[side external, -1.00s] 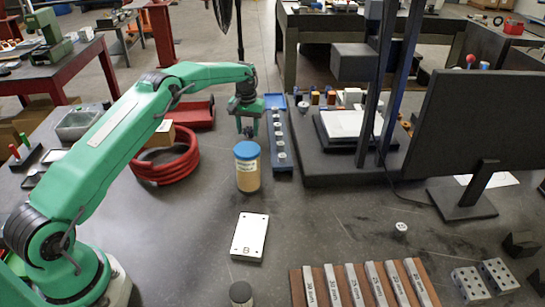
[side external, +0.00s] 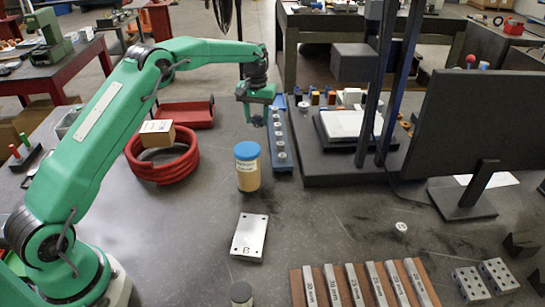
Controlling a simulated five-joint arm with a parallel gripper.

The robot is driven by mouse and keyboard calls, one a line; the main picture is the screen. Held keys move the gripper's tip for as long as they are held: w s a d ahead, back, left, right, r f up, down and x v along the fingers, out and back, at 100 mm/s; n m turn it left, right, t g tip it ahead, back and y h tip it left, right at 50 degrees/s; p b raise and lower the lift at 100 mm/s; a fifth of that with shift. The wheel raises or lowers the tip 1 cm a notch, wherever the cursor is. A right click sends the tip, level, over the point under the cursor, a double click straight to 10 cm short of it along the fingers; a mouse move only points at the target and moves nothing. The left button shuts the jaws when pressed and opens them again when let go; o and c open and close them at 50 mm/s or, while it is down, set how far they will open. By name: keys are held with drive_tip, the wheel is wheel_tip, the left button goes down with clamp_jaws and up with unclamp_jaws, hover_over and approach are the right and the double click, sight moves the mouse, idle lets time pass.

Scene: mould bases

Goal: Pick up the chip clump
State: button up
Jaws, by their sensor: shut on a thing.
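My gripper (side external: 257,118) is in the air near the upper middle of the side external view, pointing down. The jaws are shut on a small dark lump, which I take to be the chip clump (side external: 257,123). The lump is tiny here and the fingers hide most of it, so its shape is hard to make out. It appears clear of the table.
A jar with a blue lid (side external: 247,166) stands in front of my gripper. A red hose coil (side external: 162,160) with a box is at the left. A metal plate (side external: 250,237) lies in front; bare table surrounds it.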

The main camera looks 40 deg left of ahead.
drive_tip(key=d+r, duration=0.1)
drive_tip(key=s+d+r, duration=0.1)
drive_tip(key=d, duration=0.1)
drive_tip(key=d+r, duration=0.1)
drive_tip(key=d, duration=0.1)
drive_tip(key=shift+s, duration=0.25)
idle(0.4)
